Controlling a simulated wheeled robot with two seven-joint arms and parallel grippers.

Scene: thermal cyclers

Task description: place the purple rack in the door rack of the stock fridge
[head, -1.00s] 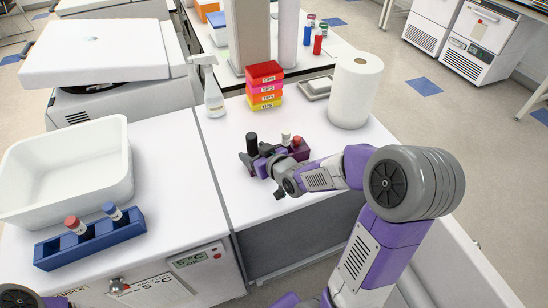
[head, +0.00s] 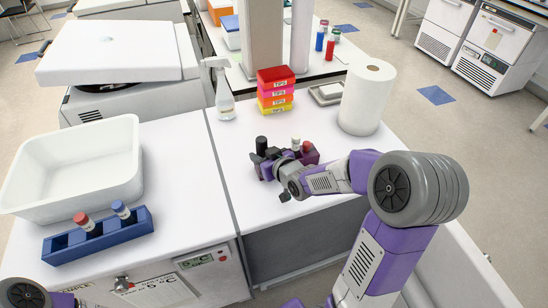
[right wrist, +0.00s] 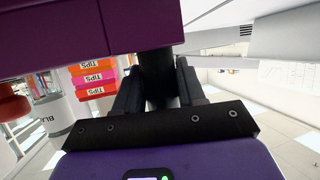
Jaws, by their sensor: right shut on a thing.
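The purple rack (head: 311,157) is at the front of the right-hand counter, partly hidden by my right gripper. A white-capped tube (head: 296,144), a red-capped tube (head: 308,147) and a black-capped tube (head: 261,145) show at it. My right gripper (head: 273,168) is shut on the rack; I cannot tell whether the rack touches the counter. In the right wrist view, the rack (right wrist: 90,25) fills the upper left, close to the black fingers (right wrist: 157,88). A fridge front with a 5°C sign (head: 160,292) shows at the lower left. No door rack is visible. My left gripper is not visible.
Tip boxes (head: 275,91), a spray bottle (head: 222,95) and a paper roll (head: 366,98) stand behind the purple rack. A white tub (head: 75,165) and a blue rack (head: 100,238) with two tubes occupy the left counter. Counter left of my right gripper is clear.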

